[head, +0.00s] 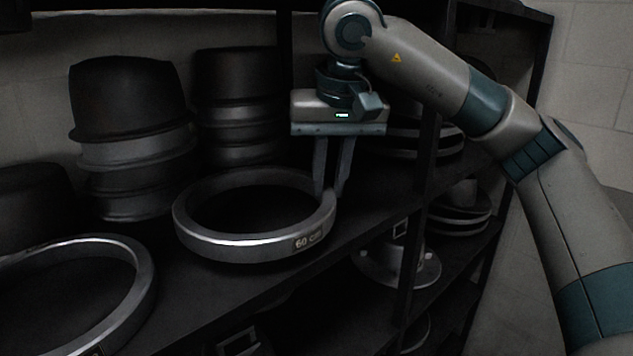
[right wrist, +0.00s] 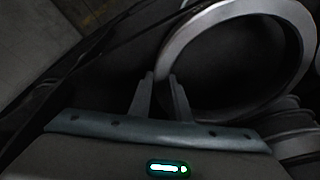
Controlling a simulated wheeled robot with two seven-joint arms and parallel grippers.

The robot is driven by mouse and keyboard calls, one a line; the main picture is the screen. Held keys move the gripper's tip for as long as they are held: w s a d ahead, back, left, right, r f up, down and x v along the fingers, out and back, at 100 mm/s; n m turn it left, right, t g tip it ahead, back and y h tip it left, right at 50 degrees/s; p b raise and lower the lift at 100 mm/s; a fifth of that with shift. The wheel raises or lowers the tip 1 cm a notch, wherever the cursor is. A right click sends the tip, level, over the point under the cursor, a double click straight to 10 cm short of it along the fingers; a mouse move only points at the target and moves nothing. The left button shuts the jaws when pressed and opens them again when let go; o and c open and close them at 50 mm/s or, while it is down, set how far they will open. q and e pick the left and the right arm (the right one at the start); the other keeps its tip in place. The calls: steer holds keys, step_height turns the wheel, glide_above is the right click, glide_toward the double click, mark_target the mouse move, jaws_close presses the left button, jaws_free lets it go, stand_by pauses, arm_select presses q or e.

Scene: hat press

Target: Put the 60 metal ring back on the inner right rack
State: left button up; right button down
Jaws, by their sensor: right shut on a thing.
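The metal ring marked "60 cm" (head: 215,243) is at shelf height on the dark rack, its label facing the front. I cannot tell whether it rests fully on the shelf. My right gripper (head: 331,190) points down at the ring's right side, its fingers around the ring wall and shut on it. In the right wrist view the ring (right wrist: 183,38) extends up and right from the fingertips (right wrist: 160,84). My left gripper is not in view.
Another metal ring (head: 140,300) lies at the lower left of the shelf (head: 190,300). Dark stacked hat moulds (head: 125,95) and (head: 238,75) a second stack stand behind. A dark rack post (head: 420,190) stands right of the ring. Plates and a flanged metal part (head: 400,270) sit on lower shelves.

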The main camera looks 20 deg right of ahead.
steer(key=shift+w+a+p, duration=0.2)
steer(key=shift+w+a, duration=0.1)
steer(key=shift+w, duration=0.4)
steer(key=shift+w+a+p, duration=0.2)
steer(key=shift+w+a, duration=0.05)
steer(key=shift+w, duration=0.45)
steer(key=shift+f+p, duration=0.4)
steer(key=shift+p, duration=0.1)
steer(key=shift+f+p, duration=0.6)
steer(key=shift+f, duration=0.25)
steer(key=shift+d+f, duration=0.1)
steer(key=shift+f, duration=0.35)
